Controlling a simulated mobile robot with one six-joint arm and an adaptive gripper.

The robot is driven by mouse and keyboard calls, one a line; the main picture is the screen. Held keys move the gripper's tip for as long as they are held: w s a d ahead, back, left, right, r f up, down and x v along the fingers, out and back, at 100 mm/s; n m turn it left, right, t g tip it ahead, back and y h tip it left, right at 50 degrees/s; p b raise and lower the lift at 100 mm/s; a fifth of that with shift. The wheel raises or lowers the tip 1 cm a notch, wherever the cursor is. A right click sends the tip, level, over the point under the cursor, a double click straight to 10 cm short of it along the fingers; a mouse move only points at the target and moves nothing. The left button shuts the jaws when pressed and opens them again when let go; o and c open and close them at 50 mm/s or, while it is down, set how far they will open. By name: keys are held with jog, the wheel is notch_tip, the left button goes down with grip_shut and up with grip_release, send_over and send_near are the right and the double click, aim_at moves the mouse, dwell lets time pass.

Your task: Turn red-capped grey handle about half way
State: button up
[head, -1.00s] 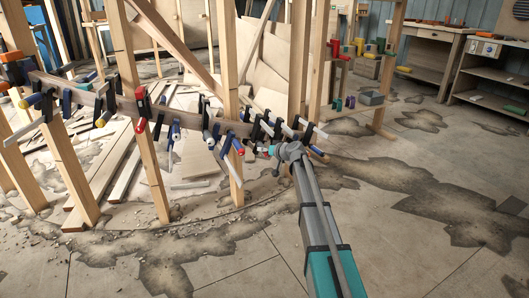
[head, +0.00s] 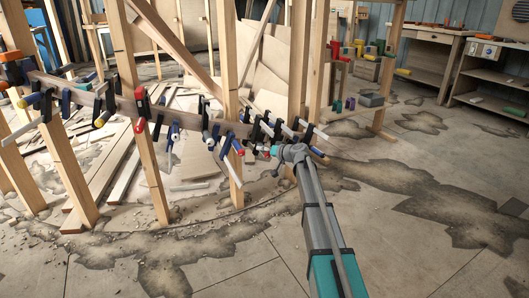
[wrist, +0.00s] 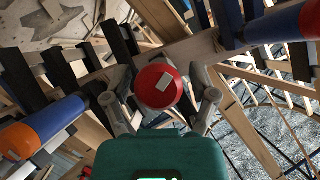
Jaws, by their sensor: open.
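The red cap (wrist: 158,84) of the handle faces the wrist camera nearly end-on, with a small pale rectangular mark on it. The grey handle body is hidden behind the cap. My gripper (wrist: 161,92) is open, with one finger on each side of the cap; I cannot tell whether either finger touches it. In the head view my gripper (head: 280,152) is at the right end of the clamped curved stringer (head: 185,112), and the red cap is too small to make out clearly there.
Several clamps line the stringer. A blue handle with an orange-red end (wrist: 42,128) is close at left in the wrist view, and another blue handle (wrist: 275,26) is at upper right. Wooden posts (head: 230,90) stand close by. The floor at right is open.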

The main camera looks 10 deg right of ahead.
jog(key=shift+r, duration=0.1)
dwell(0.3)
jog(key=n+h+p, duration=0.2)
jog(key=h, duration=0.1)
jog(key=shift+s+a, duration=0.1)
jog(key=p+v, duration=0.5)
jog(key=v, duration=0.9)
jog(key=s+a+f+g+h+p, duration=0.1)
jog(key=s+a+g+p, duration=0.2)
jog(key=s, duration=0.6)
jog(key=s+a+g+h+p, duration=0.1)
jog(key=s+a+g+p, duration=0.3)
jog(key=s, duration=0.5)
jog(key=shift+s+a+f+p, duration=0.3)
jog(key=shift+a+f+p, duration=0.15)
jog(key=shift+a, duration=0.1)
jog(key=w+d+n+t+b, duration=0.1)
jog(key=w+d+t+b, duration=0.2)
jog(key=w, duration=0.5)
jog(key=w+d+r+t+b, duration=0.1)
jog(key=w+d+t+b, duration=0.2)
jog(key=w, duration=0.6)
jog(key=shift+w+d+n+t+b, duration=0.25)
jog(key=shift+w+n+t+b, duration=0.15)
jog(key=shift+t+b, duration=0.6)
